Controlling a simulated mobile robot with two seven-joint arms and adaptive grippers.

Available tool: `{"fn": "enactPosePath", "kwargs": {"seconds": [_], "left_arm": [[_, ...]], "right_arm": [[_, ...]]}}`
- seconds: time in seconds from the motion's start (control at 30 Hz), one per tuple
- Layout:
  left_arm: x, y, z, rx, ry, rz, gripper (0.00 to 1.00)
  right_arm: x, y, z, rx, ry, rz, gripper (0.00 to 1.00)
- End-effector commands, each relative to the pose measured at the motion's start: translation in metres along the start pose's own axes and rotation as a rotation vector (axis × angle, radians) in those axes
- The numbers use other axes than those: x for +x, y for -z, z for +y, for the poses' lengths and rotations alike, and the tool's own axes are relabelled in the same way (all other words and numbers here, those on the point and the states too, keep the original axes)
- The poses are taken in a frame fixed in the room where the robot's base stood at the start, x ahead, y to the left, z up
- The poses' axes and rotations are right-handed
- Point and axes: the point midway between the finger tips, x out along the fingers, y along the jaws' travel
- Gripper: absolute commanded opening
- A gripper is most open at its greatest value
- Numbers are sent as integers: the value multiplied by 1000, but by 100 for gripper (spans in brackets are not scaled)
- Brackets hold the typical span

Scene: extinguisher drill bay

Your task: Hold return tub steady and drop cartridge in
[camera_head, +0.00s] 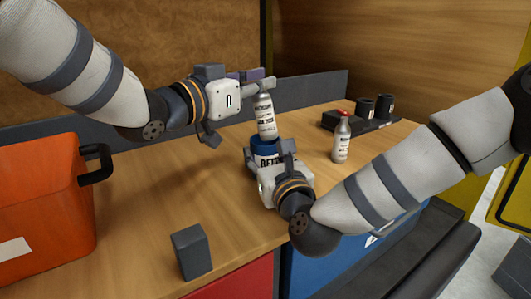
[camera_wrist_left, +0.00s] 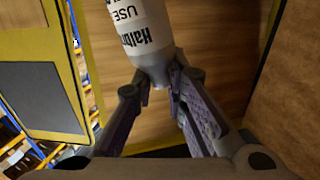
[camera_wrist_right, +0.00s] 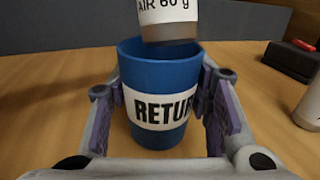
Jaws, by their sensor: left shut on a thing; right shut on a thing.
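The blue return tub (camera_head: 254,146) stands upright on the wooden bench, with a white "RETURN" label. It fills the middle of the right wrist view (camera_wrist_right: 160,75). My right gripper (camera_head: 271,157) is shut on the tub, with one finger on each side. The silver cartridge with a white label (camera_head: 264,112) hangs nearly upright from my left gripper (camera_head: 262,80), which is shut on its top end. In the right wrist view the cartridge's grey base (camera_wrist_right: 168,33) is over the tub's mouth. I cannot tell whether it dips below the rim.
An orange bin (camera_head: 40,200) is at the left. A grey block (camera_head: 191,250) sits near the front edge. The bench between is clear.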

Motion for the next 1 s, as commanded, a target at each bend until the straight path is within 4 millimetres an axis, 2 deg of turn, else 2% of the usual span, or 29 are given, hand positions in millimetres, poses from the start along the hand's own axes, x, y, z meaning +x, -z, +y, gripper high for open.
{"fn": "enactPosePath", "kwargs": {"seconds": [0.13, 0.17, 0.23, 0.27, 0.57, 0.67, 0.9, 1.0], "left_arm": [[0, 1, 0, 1, 0, 2, 0], [0, 1, 0, 1, 0, 2, 17], [0, 1, 0, 1, -1, 2, 33], [0, 1, 0, 1, -1, 2, 36], [-2, 0, 0, 0, 0, -1, 36], [-16, 1, -1, 0, 1, 1, 36], [-80, 2, -1, -1, 2, 2, 36], [-101, 2, 0, -1, 1, 3, 36]], "right_arm": [[0, 0, 0, -1, 1, 0, 13], [0, 0, 0, -1, 1, 0, 13], [0, 0, 0, -1, 1, 0, 13], [0, 0, 0, -1, 1, 0, 13], [0, 0, 0, -1, 0, 0, 13], [0, 0, 0, -1, 0, 0, 13], [0, 0, 0, -1, 0, 0, 13], [0, 0, 0, -1, 0, 0, 13]]}}
